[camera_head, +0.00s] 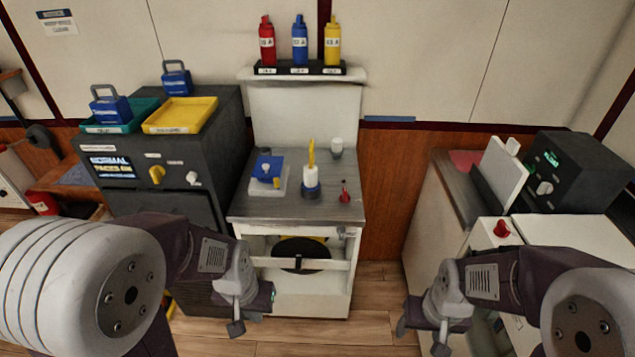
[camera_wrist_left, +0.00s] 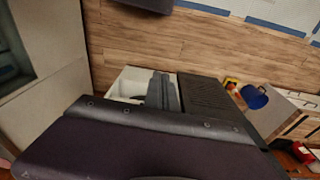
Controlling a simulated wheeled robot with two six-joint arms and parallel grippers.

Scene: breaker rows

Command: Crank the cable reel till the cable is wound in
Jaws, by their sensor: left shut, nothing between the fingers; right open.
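A dark round disc (camera_head: 292,260), which looks like the cable reel, sits in the open bay under the white workbench (camera_head: 315,297). A pale crossbar (camera_head: 280,263) passes in front of it, and some yellow shows at its upper right. A small pale knob (camera_head: 342,233) is at the bay's upper right; I cannot tell whether it is the crank. My left gripper (camera_head: 254,311) is shut and empty, low in front of the bench's left side. My right gripper (camera_head: 422,338) is open and empty, low and right of the bench. Neither gripper touches the reel.
On the worktop (camera_head: 330,209) stand a blue block (camera_head: 268,167) on a white base, a white holder (camera_head: 311,179) with a yellow tool and a small red item (camera_head: 345,196). A dark cabinet (camera_head: 215,135) with trays is left; a pale counter (camera_head: 430,205) is right. Wooden floor (camera_head: 375,310) lies between.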

